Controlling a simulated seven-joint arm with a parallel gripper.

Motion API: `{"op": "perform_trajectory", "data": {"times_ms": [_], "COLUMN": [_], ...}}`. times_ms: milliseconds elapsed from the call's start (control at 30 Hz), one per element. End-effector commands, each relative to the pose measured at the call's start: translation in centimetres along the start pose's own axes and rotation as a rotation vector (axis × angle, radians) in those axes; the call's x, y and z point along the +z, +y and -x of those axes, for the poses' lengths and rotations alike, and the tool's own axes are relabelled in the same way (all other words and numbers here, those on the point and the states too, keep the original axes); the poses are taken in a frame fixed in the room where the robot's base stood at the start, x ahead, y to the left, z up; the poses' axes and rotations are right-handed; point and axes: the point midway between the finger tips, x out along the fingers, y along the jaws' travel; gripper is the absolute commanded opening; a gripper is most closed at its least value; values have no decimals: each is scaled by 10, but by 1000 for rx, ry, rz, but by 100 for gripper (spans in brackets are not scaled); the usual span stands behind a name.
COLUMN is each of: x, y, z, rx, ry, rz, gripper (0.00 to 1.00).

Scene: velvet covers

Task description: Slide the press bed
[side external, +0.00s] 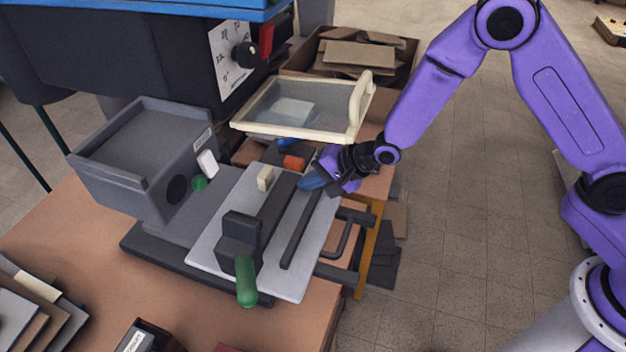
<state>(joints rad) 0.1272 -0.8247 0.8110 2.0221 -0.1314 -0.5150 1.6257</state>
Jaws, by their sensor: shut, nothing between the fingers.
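The press stands on the brown table, with a dark grey box-shaped head (150,160) at its left and a dark base under it. The light grey press bed (285,275) is a flat plate reaching out to the right of the head. On it are a black block, a green handle (246,282) at the near edge and a long dark bar (300,228). My gripper (312,183) is at the far right end of the bed, with blue fingertips low near its surface. The fingers look closed and hold nothing. I cannot tell whether they touch the bed.
A cream-framed clear tray (300,108) with an upright handle stands behind the bed. Dark rails (345,240) stick out right of the bed. Open floor lies to the right.

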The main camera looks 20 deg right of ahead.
Motion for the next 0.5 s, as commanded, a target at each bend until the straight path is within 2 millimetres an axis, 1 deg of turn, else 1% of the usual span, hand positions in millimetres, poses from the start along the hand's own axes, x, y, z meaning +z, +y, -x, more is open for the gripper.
{"op": "perform_trajectory", "data": {"times_ms": [100, 233, 367, 500], "x": [1, 1, 0, 0], "y": [-12, -22, -28, -29], "z": [-12, -24, -29, -30], "rx": [-4, -3, -3, -2], "ry": [-1, -1, 0, 0], "rz": [0, 1, 1, 0], "gripper": [0, 0, 0, 0]}}
